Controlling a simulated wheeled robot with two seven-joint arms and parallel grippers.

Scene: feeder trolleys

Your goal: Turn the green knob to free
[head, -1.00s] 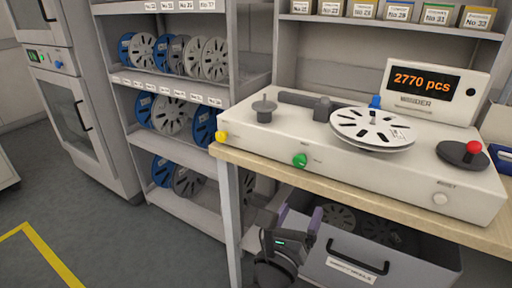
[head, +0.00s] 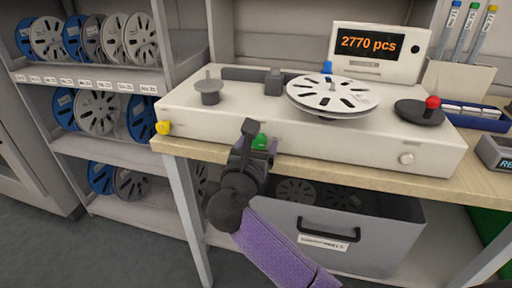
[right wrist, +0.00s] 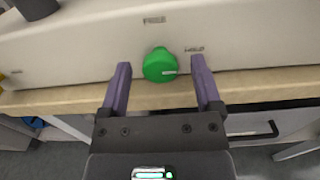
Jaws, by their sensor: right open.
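The green knob (right wrist: 160,66) is on the front face of the white winder machine (head: 300,118). In the head view the knob (head: 260,141) is partly hidden by my right gripper (head: 258,148). In the right wrist view my right gripper (right wrist: 161,76) is open, with one purple finger on each side of the knob and gaps between. Another small label is above the knob. My left gripper is not in view.
A red-topped crank (head: 432,103) and a white reel (head: 332,93) sit on top. The wooden table edge (head: 350,173) runs below, above a grey drawer (head: 390,222) of reels.

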